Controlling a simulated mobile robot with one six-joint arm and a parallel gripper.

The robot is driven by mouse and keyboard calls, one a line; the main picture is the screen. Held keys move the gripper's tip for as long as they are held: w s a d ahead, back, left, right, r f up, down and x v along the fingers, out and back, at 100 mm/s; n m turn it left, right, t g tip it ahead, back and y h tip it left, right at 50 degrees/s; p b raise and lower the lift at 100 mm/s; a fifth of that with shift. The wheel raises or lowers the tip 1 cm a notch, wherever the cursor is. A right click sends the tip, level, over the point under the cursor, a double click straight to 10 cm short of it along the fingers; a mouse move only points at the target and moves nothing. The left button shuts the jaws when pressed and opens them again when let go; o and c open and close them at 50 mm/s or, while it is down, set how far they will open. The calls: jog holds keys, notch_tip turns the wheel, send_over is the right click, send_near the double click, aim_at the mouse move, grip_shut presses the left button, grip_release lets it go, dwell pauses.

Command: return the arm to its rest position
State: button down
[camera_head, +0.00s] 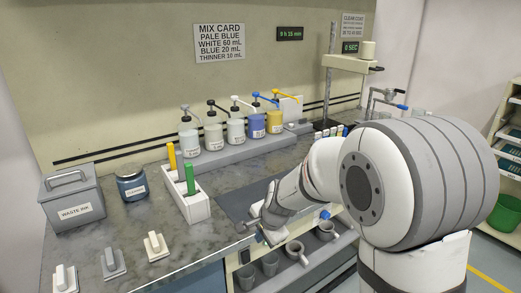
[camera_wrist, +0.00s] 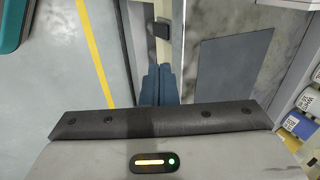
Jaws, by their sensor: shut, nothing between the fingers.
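My arm reaches from the right of the head view, over the front of the bench, with its wrist folded low near the bench's front edge. My gripper (camera_wrist: 160,75) shows in the wrist view as two blue-grey fingers pressed together with nothing between them. Below it in that view lie the bench's front edge and the floor. In the head view the wrist end is small and partly hidden, so its fingers are hard to make out. It hangs beside the dark mat (camera_wrist: 228,68), which also shows in the head view (camera_head: 236,203).
On the bench (camera_head: 112,226) stand a waste ink bin (camera_head: 72,199), a dark jar (camera_head: 131,187), a white holder (camera_head: 194,208) with yellow and green handles, and several pump bottles (camera_head: 237,130). Grey cups (camera_head: 270,264) sit on a shelf below. Floor with a yellow line (camera_wrist: 94,50) is clear.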

jog(key=s+d+r+n+h, duration=0.1)
jog(key=s+d+r+n, duration=0.1)
jog(key=s+d, duration=0.3)
jog(key=s+d+r+n+g+h, duration=0.1)
jog(key=s+d+r+n, duration=0.2)
jog(key=s, duration=0.7)
jog(key=s+d+r+n, duration=0.3)
jog(key=s+d+n, duration=0.2)
jog(key=s+d, duration=0.2)
jog(key=shift+s+d+r+n+g+h, duration=0.2)
jog(key=shift+s+r+n+g+h, duration=0.15)
jog(key=shift+s, duration=0.4)
jog(key=shift+f, duration=0.1)
